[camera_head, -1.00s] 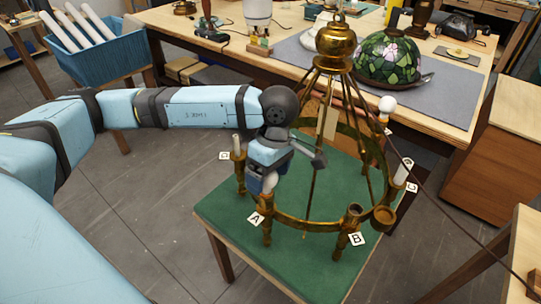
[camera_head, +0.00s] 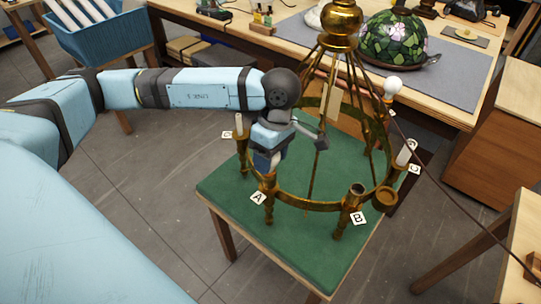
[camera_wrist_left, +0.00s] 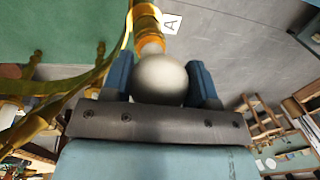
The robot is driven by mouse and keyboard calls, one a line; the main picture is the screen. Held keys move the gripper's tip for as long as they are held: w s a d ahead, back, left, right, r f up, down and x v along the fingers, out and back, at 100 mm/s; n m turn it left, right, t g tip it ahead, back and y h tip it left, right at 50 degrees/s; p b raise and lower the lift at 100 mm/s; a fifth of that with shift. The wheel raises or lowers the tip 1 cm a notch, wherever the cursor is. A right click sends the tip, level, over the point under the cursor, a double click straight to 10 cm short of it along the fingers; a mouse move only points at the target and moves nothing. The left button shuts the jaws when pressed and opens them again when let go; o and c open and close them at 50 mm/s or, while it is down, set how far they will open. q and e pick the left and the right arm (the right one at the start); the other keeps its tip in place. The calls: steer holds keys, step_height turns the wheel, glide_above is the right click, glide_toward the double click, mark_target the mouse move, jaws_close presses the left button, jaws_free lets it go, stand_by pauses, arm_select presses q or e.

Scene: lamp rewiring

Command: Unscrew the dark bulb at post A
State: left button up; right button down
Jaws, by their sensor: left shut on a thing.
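The brass chandelier (camera_head: 310,206) stands on a green-topped table, with lettered tags on its posts. Post A (camera_head: 269,207) is at the front left, beside its tag (camera_head: 258,198). My left gripper (camera_head: 267,165) is above post A, pointing down. In the left wrist view the round greyish bulb (camera_wrist_left: 160,78) sits between the two blue fingers of my left gripper (camera_wrist_left: 162,85), which are shut on it. The bulb's neck meets the brass socket of post A (camera_wrist_left: 149,28). In the head view the gripper hides most of the bulb. My right gripper is not in view.
Post B's socket (camera_head: 357,189) looks empty. A white round bulb (camera_head: 392,84) is on a rear post, and white candle sleeves stand on other posts. A dark cord (camera_head: 450,202) runs to the right. A stained-glass lampshade (camera_head: 397,42) is on the bench behind.

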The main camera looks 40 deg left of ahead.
arm_select(q)
steer(key=n, duration=0.4)
steer(key=shift+w+f+n+h+b, duration=0.1)
steer(key=shift+n+h+b, duration=0.25)
steer(key=shift+n+h, duration=0.05)
steer(key=shift+n+t, duration=0.3)
steer(key=shift+n, duration=1)
steer(key=shift+a+n+h, duration=0.1)
steer(key=shift+n+h, duration=0.3)
steer(key=shift+n, duration=0.4)
steer(key=n, duration=0.3)
steer(key=n+t+b, duration=0.1)
steer(key=n, duration=0.2)
steer(key=shift+w+a+h, duration=0.1)
steer(key=shift+w+h, duration=0.05)
steer(key=shift+h, duration=0.15)
steer(key=n, duration=0.2)
steer(key=shift+n+b, duration=0.3)
steer(key=n, duration=0.3)
steer(key=n+t, duration=0.1)
steer(key=n, duration=0.1)
steer(key=shift+a+n+t+b, duration=0.15)
steer(key=shift+n+t+b, duration=0.15)
steer(key=shift+n, duration=0.1)
